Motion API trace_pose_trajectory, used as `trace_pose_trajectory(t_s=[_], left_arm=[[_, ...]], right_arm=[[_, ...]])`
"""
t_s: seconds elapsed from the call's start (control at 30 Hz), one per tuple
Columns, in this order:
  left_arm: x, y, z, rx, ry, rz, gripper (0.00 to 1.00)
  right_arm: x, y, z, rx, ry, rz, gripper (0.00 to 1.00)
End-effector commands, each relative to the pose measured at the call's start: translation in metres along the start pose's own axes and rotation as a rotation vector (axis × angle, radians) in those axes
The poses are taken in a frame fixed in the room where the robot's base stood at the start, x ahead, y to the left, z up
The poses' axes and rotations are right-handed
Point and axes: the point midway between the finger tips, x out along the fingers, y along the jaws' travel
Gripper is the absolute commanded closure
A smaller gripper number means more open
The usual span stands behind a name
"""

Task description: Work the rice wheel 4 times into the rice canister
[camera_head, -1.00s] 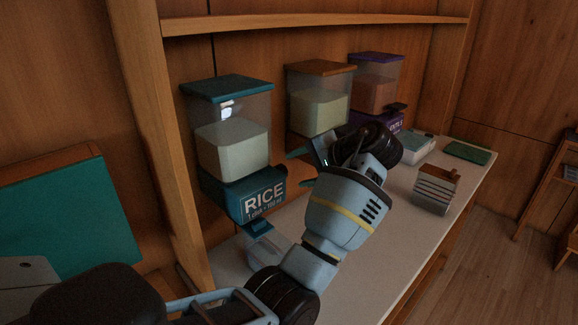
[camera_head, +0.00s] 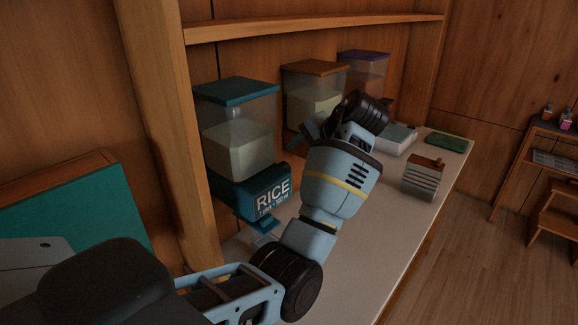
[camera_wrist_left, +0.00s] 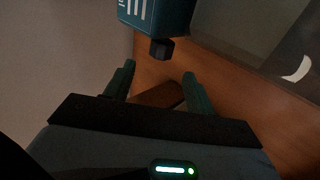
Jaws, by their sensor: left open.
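The rice dispenser (camera_head: 238,150) has a teal lid, a clear hopper with pale rice and a teal base marked RICE. A clear, pale container, seemingly the rice canister (camera_head: 264,241), stands under its spout, partly hidden by my left arm. My left gripper (camera_head: 303,138) is open and empty, just right of the dispenser, its fingers pointing towards it. In the left wrist view, a dark knob, seemingly the rice wheel (camera_wrist_left: 161,49), sticks out of the dispenser's teal base (camera_wrist_left: 156,16). It lies just beyond the open fingertips, apart from them. My right gripper is out of view.
An orange-lidded dispenser (camera_head: 312,88) and a purple-lidded one (camera_head: 363,70) stand farther along the counter (camera_head: 352,262). A wooden post (camera_head: 170,130) rises left of the rice dispenser.

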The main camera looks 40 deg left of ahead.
Motion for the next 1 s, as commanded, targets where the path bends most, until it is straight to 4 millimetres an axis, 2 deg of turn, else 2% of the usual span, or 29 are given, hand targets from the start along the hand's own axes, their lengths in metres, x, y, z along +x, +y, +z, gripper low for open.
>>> trace_pose_trajectory(t_s=[0.1,0.4,0.6,0.83,0.87,1.0], left_arm=[[0.019,-0.001,0.001,0.001,-0.006,-0.004,0.45],[0.056,0.0,0.001,0.0,-0.002,-0.001,0.45],[0.067,0.0,0.0,0.001,-0.001,-0.002,0.45],[0.068,0.0,0.0,0.0,-0.001,-0.001,0.45],[0.068,0.0,0.0,0.0,-0.001,-0.001,0.46],[0.067,0.0,0.0,0.0,-0.001,-0.001,0.64]], right_arm=[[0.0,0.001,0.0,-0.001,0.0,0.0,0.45],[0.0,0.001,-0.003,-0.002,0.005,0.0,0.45],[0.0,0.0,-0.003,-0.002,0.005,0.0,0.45],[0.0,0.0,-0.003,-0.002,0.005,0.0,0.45],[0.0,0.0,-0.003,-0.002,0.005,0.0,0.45],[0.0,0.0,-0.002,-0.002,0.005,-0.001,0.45]])
